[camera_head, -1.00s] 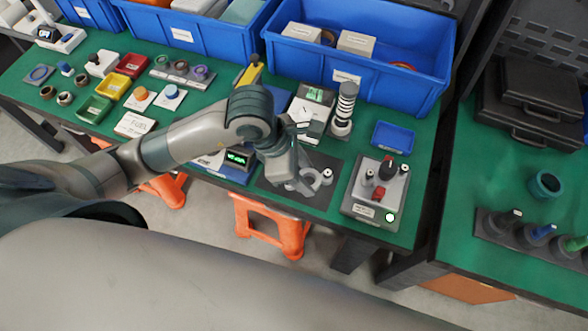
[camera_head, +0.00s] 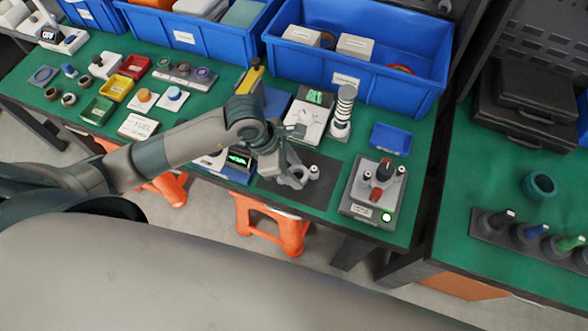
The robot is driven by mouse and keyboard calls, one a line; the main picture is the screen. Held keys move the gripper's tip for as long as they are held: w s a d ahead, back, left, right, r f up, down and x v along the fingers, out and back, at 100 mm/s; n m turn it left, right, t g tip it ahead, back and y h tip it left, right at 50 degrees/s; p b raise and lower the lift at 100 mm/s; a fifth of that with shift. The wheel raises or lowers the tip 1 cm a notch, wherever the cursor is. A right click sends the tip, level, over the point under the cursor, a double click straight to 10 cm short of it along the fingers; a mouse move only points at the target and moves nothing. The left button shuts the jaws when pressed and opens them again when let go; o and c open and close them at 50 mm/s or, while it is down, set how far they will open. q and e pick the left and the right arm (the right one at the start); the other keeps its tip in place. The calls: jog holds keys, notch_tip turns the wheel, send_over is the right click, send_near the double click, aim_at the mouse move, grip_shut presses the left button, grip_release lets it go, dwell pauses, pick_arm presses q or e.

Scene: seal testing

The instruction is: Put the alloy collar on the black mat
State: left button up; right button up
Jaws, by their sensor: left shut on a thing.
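The black mat (camera_head: 318,195) lies near the front edge of the green bench, in the middle of the view. My left gripper (camera_head: 291,176) comes in from the left and points down over the mat. It is shut on a grey ring-shaped part, which I take as the alloy collar (camera_head: 299,182). A small pale upright piece with a dark top shows at the ring's right side. The fingers hide part of the ring. I cannot tell whether the ring touches the mat or hangs just above it. My right gripper is not in view.
A grey control box (camera_head: 352,207) with knobs and a lit green button stands right of the mat. Behind the mat are a striped column (camera_head: 343,112) and a white device (camera_head: 303,122). A small blue tray (camera_head: 391,138) and a large blue bin (camera_head: 420,88) stand farther back.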

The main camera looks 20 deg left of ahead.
pick_arm(q)
jog(key=shift+f, duration=0.6)
jog(key=shift+f, duration=0.1)
jog(key=shift+f, duration=0.1)
jog(key=o, duration=1)
jog(key=shift+o, duration=0.2)
jog(key=b+v, duration=0.2)
jog(key=v, duration=0.8)
jog(key=shift+a+r, duration=0.1)
jog(key=shift+r, duration=0.3)
jog(key=shift+s+a+r, duration=0.15)
jog(key=shift+a+r, duration=0.1)
jog(key=shift+r, duration=0.45)
